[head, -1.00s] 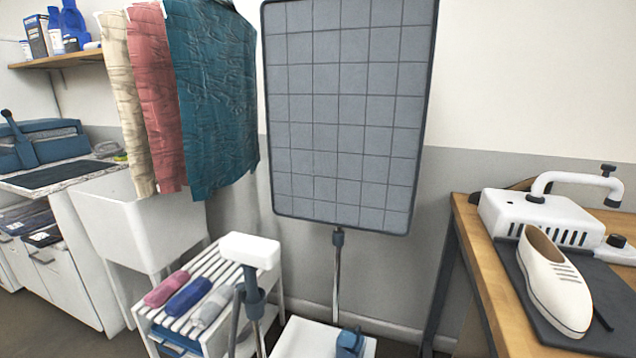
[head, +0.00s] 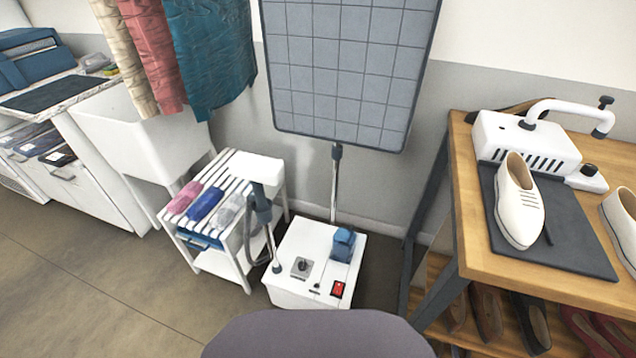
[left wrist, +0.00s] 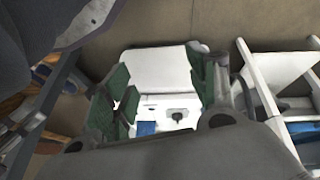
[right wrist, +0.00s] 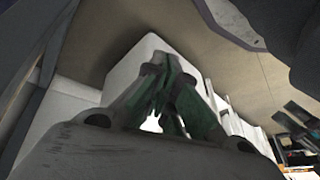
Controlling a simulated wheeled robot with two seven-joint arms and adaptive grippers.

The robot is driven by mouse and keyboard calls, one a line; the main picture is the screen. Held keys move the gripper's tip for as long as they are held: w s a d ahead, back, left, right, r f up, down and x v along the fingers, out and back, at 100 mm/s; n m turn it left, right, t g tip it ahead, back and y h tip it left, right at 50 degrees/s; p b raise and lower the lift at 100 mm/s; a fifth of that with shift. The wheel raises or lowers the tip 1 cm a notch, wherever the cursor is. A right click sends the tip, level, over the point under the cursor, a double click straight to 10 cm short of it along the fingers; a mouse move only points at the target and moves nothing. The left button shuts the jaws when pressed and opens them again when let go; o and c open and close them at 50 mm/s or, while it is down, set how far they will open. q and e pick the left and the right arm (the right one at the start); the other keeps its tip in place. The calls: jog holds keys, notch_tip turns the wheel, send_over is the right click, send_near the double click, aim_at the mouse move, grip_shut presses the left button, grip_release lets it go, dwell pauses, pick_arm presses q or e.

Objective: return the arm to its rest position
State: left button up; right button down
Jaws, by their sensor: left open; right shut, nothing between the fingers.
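My arms and grippers do not show in the head view. In the left wrist view my left gripper (left wrist: 158,85) has its two green-padded fingers spread apart with nothing between them. A white box with a blue part and a dark knob (left wrist: 180,115) shows beyond and below them, apart from the fingers. In the right wrist view my right gripper (right wrist: 165,75) has its green-padded fingers together at the tips, holding nothing. A white surface and tan floor show behind it.
A white steamer base (head: 305,262) stands on the floor before the gridded board (head: 340,70). A slatted white rack (head: 212,245) with rolled cloths is left of it. A wooden bench (head: 470,225) with a white shoe (head: 518,205) is at right. Floor at left (head: 80,290) is clear.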

pick_arm(q)
jog(key=s+a+r+g+y+p, duration=0.1)
jog(key=s+a+p, duration=0.4)
jog(key=s+p, duration=0.6)
jog(key=s+a+r+g+y+p, duration=0.1)
jog(key=s+a+p, duration=0.4)
jog(key=s+p, duration=0.6)
notch_tip(320, 180, up, 2)
jog(key=g+p, duration=0.1)
jog(key=p, duration=0.8)
jog(key=shift+s+a+r+m, duration=0.2)
jog(key=shift+s+r+m, duration=0.1)
jog(key=shift+s, duration=0.1)
pick_arm(e)
jog(key=s+d+r+g+h, duration=0.1)
jog(key=s+d, duration=0.4)
jog(key=s, duration=0.6)
jog(key=s+d+r+g+h, duration=0.1)
jog(key=s+d, duration=0.4)
jog(key=s, duration=0.6)
notch_tip(320, 180, up, 2)
jog(key=shift+s+d+r+n+g, duration=0.2)
jog(key=shift+s+r+n+g, duration=0.15)
jog(key=shift+g, duration=0.35)
pick_arm(q)
jog(key=shift+f, duration=0.1)
pick_arm(e)
jog(key=shift+s+f, duration=0.1)
jog(key=shift+f, duration=0.05)
